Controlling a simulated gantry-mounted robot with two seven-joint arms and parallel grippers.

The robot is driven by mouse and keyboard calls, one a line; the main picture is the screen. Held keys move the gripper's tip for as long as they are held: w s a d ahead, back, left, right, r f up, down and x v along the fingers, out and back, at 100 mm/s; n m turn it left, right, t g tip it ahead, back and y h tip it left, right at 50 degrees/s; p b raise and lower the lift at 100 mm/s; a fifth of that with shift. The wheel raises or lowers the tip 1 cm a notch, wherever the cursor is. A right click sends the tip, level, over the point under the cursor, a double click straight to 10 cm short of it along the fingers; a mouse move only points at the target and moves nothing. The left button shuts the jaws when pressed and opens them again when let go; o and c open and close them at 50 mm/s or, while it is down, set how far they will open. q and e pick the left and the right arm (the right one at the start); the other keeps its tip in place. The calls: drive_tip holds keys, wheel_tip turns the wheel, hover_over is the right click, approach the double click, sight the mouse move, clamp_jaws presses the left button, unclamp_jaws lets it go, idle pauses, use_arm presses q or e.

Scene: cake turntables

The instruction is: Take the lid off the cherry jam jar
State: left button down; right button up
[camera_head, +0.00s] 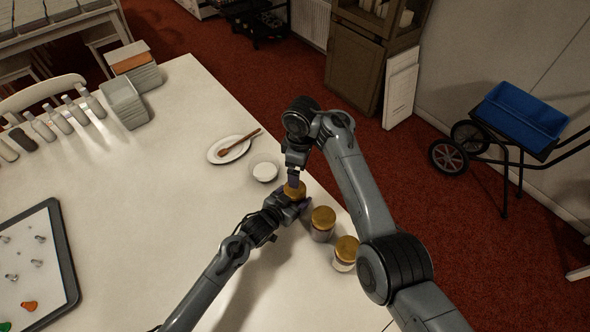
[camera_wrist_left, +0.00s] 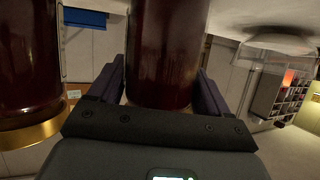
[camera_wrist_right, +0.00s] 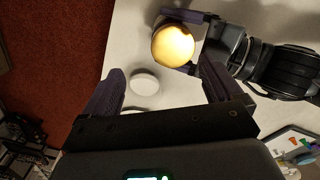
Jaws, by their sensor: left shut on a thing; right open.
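A jar with dark red contents (camera_wrist_left: 167,50) stands between the fingers of my left gripper (camera_head: 290,204), which is shut on its body. Its gold lid (camera_head: 295,190) is on top and shows round in the right wrist view (camera_wrist_right: 173,43). My right gripper (camera_wrist_right: 160,88) is open and empty, above and beside this lid, with the lid beyond its fingertips. Two more gold-lidded jars stand to the right, a nearer one (camera_head: 346,250) and a middle one (camera_head: 322,222). No label is readable, so I cannot tell the flavours.
A small white bowl (camera_head: 265,171) and a white plate (camera_head: 231,150) with a brown-handled brush (camera_head: 240,143) lie behind the held jar. A dark-rimmed tray (camera_head: 68,262) is at the left. Bottles (camera_head: 62,122) stand at the far left. The table's middle is clear.

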sight(295, 199)
drive_tip(key=m, duration=0.5)
drive_tip(key=shift+s+a, duration=0.15)
drive_tip(key=m, duration=0.5)
drive_tip(key=shift+s+a, duration=0.15)
drive_tip(key=m, duration=0.4)
drive_tip(key=shift+s+a+r+m, duration=0.1)
drive_tip(key=shift+s+m, duration=0.05)
drive_tip(key=shift+m, duration=0.15)
drive_tip(key=m, duration=0.5)
drive_tip(key=shift+s+a, duration=0.15)
drive_tip(key=shift+s, duration=0.15)
drive_tip(key=shift+m, duration=0.4)
drive_tip(key=shift+f, duration=3.9)
